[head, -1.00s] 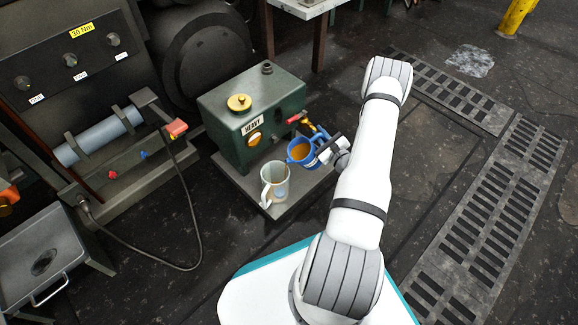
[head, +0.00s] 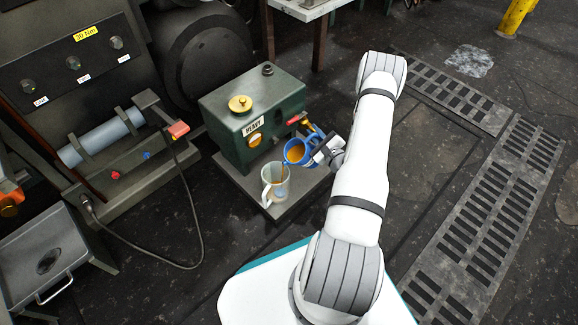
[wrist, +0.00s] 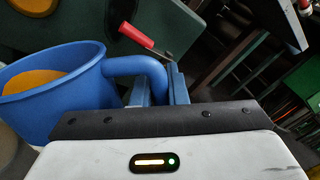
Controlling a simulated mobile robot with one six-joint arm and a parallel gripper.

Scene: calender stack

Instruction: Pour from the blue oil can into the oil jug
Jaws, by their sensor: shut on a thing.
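The blue oil can (head: 312,146) is tilted left, with orange oil showing inside its mouth. A thin brownish streak shows between the lip and the jug, and the jug has an amber tint inside. My gripper (head: 325,153) is shut on the can's handle, at the can's right. In the wrist view, the blue can (wrist: 60,110) fills the left side, with its handle between my gripper's fingers (wrist: 155,88).
The jug stands on a grey base plate (head: 240,184) in front of a green tank (head: 225,125) marked HEAVY. A red-handled tap (head: 297,119) juts from the tank just behind the can. A black cable (head: 200,235) loops on the floor at left.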

